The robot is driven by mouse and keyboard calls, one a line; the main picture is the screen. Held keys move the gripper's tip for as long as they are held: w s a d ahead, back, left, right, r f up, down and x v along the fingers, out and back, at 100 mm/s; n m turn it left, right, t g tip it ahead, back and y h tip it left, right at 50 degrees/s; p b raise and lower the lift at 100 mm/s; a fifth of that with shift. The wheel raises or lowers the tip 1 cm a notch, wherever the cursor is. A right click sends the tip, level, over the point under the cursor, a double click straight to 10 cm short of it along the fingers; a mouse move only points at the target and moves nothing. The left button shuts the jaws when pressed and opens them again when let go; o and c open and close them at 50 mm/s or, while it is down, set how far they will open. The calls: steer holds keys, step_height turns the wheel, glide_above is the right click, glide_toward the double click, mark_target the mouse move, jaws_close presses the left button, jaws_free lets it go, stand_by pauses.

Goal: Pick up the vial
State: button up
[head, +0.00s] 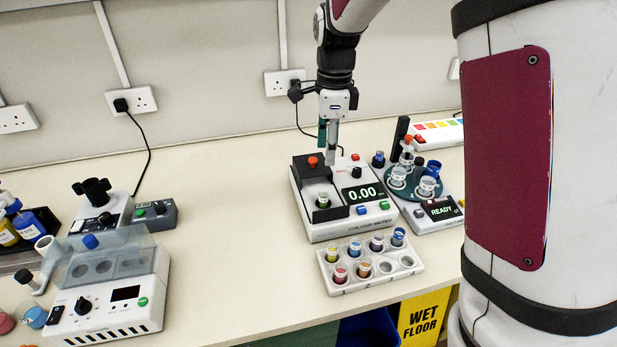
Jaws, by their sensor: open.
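A small vial (323,200) with a pale rim and dark green inside sits in the well of the white and black colour meter (318,229), whose display reads 0.00. Only its top shows. Several more vials stand in a white rack (373,281) in front of the meter, among them a yellow one (333,254), a red one (340,274) and a blue one (398,236). My gripper (330,158) points down above the back of the meter, higher than the vial and apart from it. It is open, and I see nothing held in it.
A round teal carousel (405,190) with glass vessels stands on a device reading READY, right of the meter. A clear-lidded white device (110,320) stands at left. The bench (225,220) is clear between them. A yellow wet-floor sign (424,317) stands below the front edge.

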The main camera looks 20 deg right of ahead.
mark_target(324, 195)
steer(key=shift+m, duration=0.8)
steer(key=f+p, duration=0.1)
steer(key=f, duration=0.9)
steer(key=w+f+p, duration=0.1)
steer(key=f, duration=0.4)
steer(key=shift+w+a+f+p, duration=0.1)
steer(key=shift+a+f+p, duration=0.05)
steer(key=shift+f+p, duration=0.15)
steer(key=c, duration=1)
